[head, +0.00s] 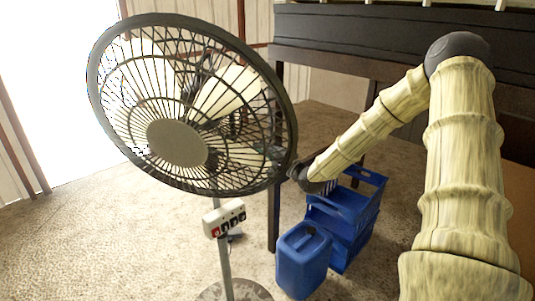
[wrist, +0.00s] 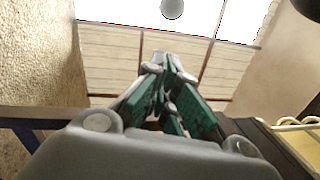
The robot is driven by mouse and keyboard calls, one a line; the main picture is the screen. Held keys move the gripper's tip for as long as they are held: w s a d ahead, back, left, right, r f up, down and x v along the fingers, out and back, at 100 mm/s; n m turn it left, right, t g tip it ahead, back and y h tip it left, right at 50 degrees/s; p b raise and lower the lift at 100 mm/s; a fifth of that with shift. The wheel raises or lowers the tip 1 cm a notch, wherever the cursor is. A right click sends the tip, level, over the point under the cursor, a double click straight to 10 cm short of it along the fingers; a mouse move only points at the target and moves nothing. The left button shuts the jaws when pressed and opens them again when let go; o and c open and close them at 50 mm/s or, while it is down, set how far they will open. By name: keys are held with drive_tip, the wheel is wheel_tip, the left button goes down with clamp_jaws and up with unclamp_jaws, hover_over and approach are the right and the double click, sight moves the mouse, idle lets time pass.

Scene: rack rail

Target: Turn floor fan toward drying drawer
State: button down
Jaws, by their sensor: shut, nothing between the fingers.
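The floor fan (head: 177,143) stands at the left in the head view, its round dark cage tilted and facing roughly toward me. It is on a thin pole with a white control box (head: 224,219). My gripper (head: 273,153) is at the right edge of the cage, partly hidden behind its bars; I cannot tell whether it touches. In the wrist view my gripper (wrist: 168,62) shows its green-sided fingers drawn together, with nothing between them. I cannot make out which thing is the drying drawer.
A blue jerrycan (head: 303,262) and blue crates (head: 345,215) stand on the floor right of the fan pole. A long dark bench or rack (head: 400,40) runs along the back right. A bright opening (head: 50,90) is at the left. The carpet at lower left is clear.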

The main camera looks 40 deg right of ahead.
drive_tip(key=w+a+r, duration=0.1)
drive_tip(key=w+a, duration=0.2)
drive_tip(key=w, duration=0.2)
drive_tip(key=shift+w+a, duration=0.35)
drive_tip(key=shift+w, duration=0.05)
drive_tip(key=shift+r, duration=0.15)
